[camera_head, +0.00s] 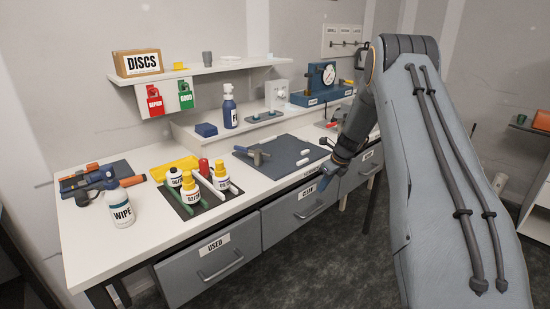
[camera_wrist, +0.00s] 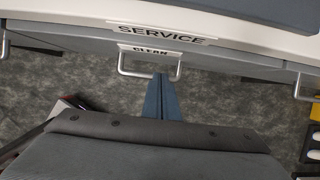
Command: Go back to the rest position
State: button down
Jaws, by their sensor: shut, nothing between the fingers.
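My gripper (camera_head: 309,209) is low in front of the bench, by the middle drawer, the one labelled CLEAN (camera_head: 282,222). Its blue fingers are together and hold nothing. In the wrist view the shut fingers (camera_wrist: 160,92) point up the picture, their tips overlapping the handle (camera_wrist: 136,74) of the CLEAN drawer. I cannot tell whether they touch it. My arm is bent, coming down from the upper right of the head view.
The white bench (camera_head: 90,240) carries a dark mat (camera_head: 300,150) with a small tool, several bottles, a blue-orange tool (camera_head: 88,180) and a WIPE bottle (camera_head: 121,209). A USED drawer (camera_head: 190,283) is at left. Dark floor (camera_head: 340,265) is open in front.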

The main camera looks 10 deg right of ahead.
jog(key=s+a+r+n+g, duration=0.2)
jog(key=s+a+r+n, duration=0.7)
jog(key=s+a+n, duration=0.5)
jog(key=s+a+r+n+h, duration=0.1)
jog(key=s+a+r+n, duration=0.1)
jog(key=s+n, duration=0.6)
jog(key=s+a+r+n+h, duration=0.1)
jog(key=s+a+n, duration=0.3)
jog(key=s, duration=1.3)
jog(key=r+n, duration=0.1)
jog(key=n, duration=0.3)
jog(key=shift+s+a+g, duration=0.2)
jog(key=shift+s+g, duration=0.1)
jog(key=shift+s, duration=0.05)
